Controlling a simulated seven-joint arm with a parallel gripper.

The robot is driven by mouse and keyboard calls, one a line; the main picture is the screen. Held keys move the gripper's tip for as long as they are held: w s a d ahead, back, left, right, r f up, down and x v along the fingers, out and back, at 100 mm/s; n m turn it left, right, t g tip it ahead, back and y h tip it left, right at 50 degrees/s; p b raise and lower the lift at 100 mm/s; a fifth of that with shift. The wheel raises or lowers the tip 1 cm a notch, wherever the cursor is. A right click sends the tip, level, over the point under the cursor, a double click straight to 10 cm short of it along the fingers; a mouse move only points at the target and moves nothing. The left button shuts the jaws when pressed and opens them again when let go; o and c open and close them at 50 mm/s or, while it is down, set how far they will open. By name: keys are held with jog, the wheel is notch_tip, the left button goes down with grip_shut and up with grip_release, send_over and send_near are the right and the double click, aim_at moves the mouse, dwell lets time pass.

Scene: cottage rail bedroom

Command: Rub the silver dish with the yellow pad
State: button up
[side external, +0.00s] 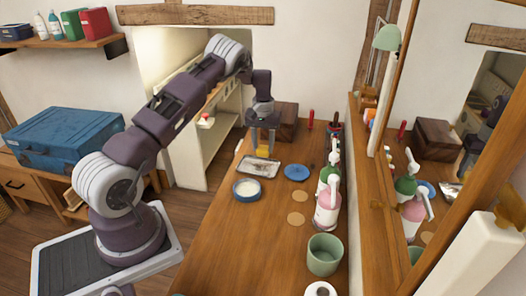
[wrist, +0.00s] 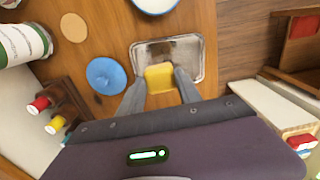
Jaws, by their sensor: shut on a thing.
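The silver dish (side external: 258,167) is a shallow rectangular tray on the wooden dresser top; it also shows in the wrist view (wrist: 190,47). My gripper (side external: 263,150) is directly above the dish, pointing down. In the wrist view my gripper (wrist: 159,86) is shut on the yellow pad (wrist: 159,75), which lies between the two fingertips over the dish's near part. I cannot tell whether the pad touches the dish.
A blue bowl with white contents (side external: 246,190) stands in front of the dish. A blue disc (side external: 297,172) lies to its right, near pump bottles (side external: 327,208) and a green cup (side external: 324,254). A dark wooden box (side external: 283,122) stands behind. The dresser's front left is clear.

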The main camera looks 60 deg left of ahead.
jog(key=shift+r, duration=0.95)
